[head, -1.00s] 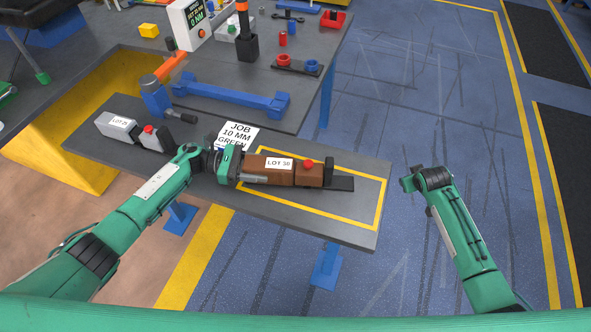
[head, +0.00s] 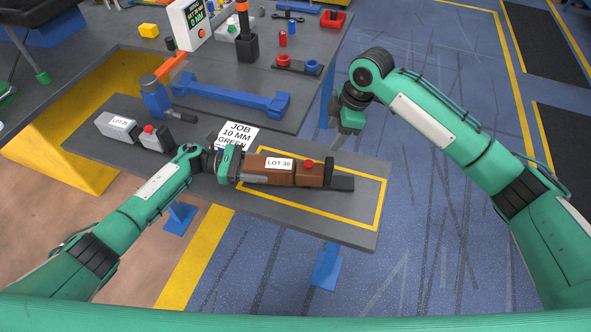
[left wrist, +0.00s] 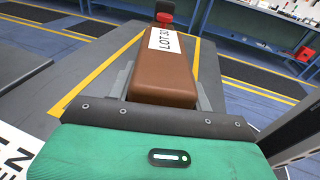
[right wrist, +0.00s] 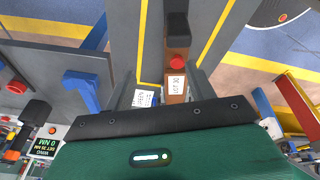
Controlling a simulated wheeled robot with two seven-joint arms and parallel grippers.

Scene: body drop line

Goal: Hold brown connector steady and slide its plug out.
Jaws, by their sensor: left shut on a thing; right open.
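The brown connector (head: 255,172) lies lengthwise on the grey bench, with a white LOT label. Its brown plug (head: 310,178) is at the right end, with a red button (head: 308,163) and a dark upright end plate (head: 329,170). My left gripper (head: 236,165) is shut on the connector's left end. The connector (left wrist: 160,84) runs away from the jaws in the left wrist view. My right gripper (head: 344,143) is open and empty, above the bench just beyond the plug's end. The right wrist view shows the red button (right wrist: 179,62) ahead, apart from the jaws.
A grey connector (head: 118,126) with a red-buttoned end lies at the bench's left. A white job card (head: 237,135) reads 10 mm green. A blue bar (head: 222,99) lies on the table behind.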

